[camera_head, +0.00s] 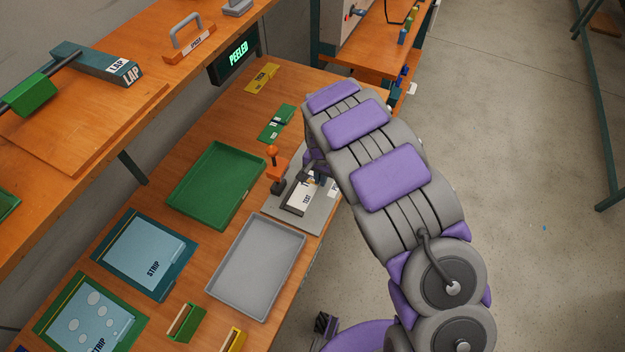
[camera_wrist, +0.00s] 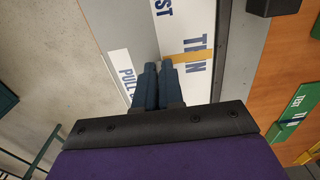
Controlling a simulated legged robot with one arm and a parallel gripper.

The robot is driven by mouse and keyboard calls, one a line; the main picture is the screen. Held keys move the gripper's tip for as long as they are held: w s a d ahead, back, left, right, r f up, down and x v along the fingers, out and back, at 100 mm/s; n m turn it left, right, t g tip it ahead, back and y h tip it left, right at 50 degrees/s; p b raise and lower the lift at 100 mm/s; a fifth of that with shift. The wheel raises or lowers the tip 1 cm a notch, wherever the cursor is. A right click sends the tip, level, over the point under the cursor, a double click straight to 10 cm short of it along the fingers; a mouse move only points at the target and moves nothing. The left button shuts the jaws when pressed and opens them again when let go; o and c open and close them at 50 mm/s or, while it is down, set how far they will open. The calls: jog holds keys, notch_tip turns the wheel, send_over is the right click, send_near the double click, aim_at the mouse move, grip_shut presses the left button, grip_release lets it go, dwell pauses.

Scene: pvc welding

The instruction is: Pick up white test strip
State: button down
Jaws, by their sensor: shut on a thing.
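The white test strip (camera_head: 298,197) lies with its TEST lettering up on the grey fixture plate (camera_head: 277,213), below an orange-handled clamp (camera_head: 272,160). A thin orange band (camera_wrist: 190,56) crosses the white surface by the fingertips. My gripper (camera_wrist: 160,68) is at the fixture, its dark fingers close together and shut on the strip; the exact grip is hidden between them. In the head view my arm partly covers the gripper.
A white PULL label (camera_wrist: 124,72) lies left of my fingers. An empty green tray (camera_head: 212,187) and grey tray (camera_head: 250,268) sit on the bench nearby. A display reading PEELED (camera_head: 237,54) stands behind. Green and yellow cards lie at the back. Open floor lies to the right.

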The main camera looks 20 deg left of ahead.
dwell(0.4)
jog(key=shift+r+p, duration=0.35)
jog(key=shift+r, duration=0.45)
notch_tip(320, 180, up, 2)
jog(key=shift+r+p, duration=0.1)
jog(key=shift+p, duration=0.3)
jog(key=s+d+p, duration=0.1)
jog(key=s, duration=0.4)
jog(key=s+d+r, duration=0.1)
jog(key=s, duration=0.4)
jog(key=s+d+p, duration=0.1)
jog(key=s+d, duration=0.1)
jog(key=s, duration=0.3)
jog(key=shift+s+r+p, duration=0.2)
jog(key=shift+p, duration=0.1)
jog(key=shift+r+p, duration=0.3)
jog(key=shift+r, duration=0.2)
jog(key=shift+r, duration=0.1)
jog(key=shift+r+p, duration=0.55)
jog(key=shift+r, duration=0.35)
